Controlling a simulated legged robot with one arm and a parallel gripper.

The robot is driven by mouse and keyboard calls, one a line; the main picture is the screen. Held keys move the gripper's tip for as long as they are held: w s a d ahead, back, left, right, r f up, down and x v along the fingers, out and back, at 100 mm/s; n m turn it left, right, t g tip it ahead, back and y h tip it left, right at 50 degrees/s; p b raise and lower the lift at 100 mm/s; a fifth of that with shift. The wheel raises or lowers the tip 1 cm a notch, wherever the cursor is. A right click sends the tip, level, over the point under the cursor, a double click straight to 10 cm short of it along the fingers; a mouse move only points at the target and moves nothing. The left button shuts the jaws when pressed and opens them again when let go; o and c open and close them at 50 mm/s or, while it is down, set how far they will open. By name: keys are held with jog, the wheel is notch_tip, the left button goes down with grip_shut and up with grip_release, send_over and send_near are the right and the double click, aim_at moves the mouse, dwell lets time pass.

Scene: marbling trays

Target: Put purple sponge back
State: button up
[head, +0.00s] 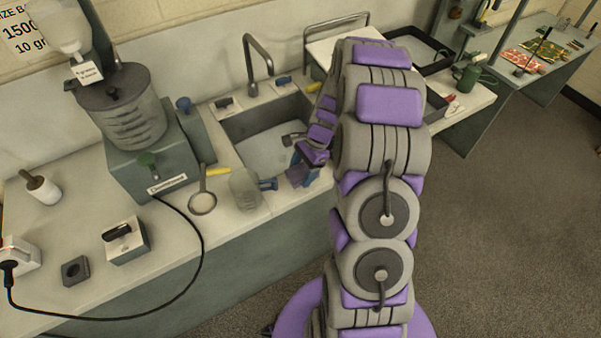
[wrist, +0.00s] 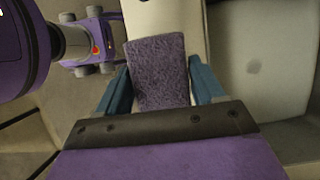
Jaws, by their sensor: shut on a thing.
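The purple sponge (wrist: 157,66) is a rough, dark purple block. In the wrist view it sits between the two blue fingers of my gripper (wrist: 161,88), which is shut on it, and its far end sticks out past them. In the head view my gripper (head: 311,157) is by the sink's front right, with the sponge (head: 300,176) showing small and dark below it. My arm hides part of this area. I cannot tell whether the sponge touches the counter edge.
The sink (head: 262,137) lies behind and left of my gripper, with a tall tap (head: 256,60). A greyish container (head: 244,189) and a strainer (head: 203,202) stand left on the counter. A grey machine (head: 150,160) stands further left. Open floor (head: 500,230) lies right.

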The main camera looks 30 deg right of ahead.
aim_at(301, 172)
jog(key=shift+w+d+f, duration=0.1)
jog(key=shift+w+d, duration=0.1)
jog(key=shift+w, duration=0.3)
jog(key=shift+w+d, duration=0.15)
jog(key=shift+w, duration=0.35)
notch_tip(301, 172, down, 4)
jog(key=shift+r+b, duration=0.15)
jog(key=shift+b, duration=0.55)
jog(key=shift+r, duration=0.1)
jog(key=o, duration=0.7)
